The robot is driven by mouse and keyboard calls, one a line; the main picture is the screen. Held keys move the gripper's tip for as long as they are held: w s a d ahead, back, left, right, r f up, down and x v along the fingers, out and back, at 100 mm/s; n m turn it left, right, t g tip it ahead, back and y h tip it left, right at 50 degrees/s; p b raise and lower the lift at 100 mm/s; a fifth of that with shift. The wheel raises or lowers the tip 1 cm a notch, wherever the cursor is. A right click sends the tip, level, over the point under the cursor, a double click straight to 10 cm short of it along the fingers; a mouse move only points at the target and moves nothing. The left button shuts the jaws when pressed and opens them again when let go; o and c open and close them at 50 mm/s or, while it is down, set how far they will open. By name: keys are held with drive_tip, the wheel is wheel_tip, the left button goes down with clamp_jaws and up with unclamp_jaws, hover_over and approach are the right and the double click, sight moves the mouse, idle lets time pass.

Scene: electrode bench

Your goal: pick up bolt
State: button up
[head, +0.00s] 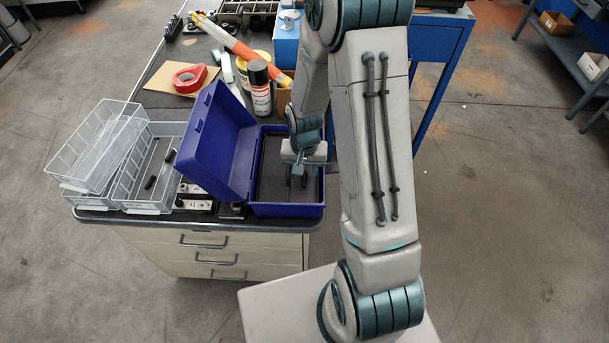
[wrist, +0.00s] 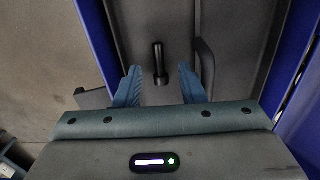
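A dark bolt (wrist: 159,62) lies on the grey floor of the open blue box, in the wrist view. It lies lengthwise in the picture, with its wider head at the near end. My gripper (wrist: 160,90) is open, with one blue fingertip on each side of the bolt's near end; I cannot tell how far above it they are. In the head view my gripper (head: 297,178) reaches down into the blue box (head: 288,210), and the bolt is not visible there.
The box's raised lid (head: 212,140) stands left of my gripper. Clear plastic trays (head: 100,150) are further left. A spray can (head: 260,92) and red tape (head: 190,78) stand behind the box. The box's blue walls flank the gripper closely.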

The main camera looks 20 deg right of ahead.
drive_tip(key=shift+f, duration=0.35)
clamp_jaws()
drive_tip(key=shift+r, duration=0.1)
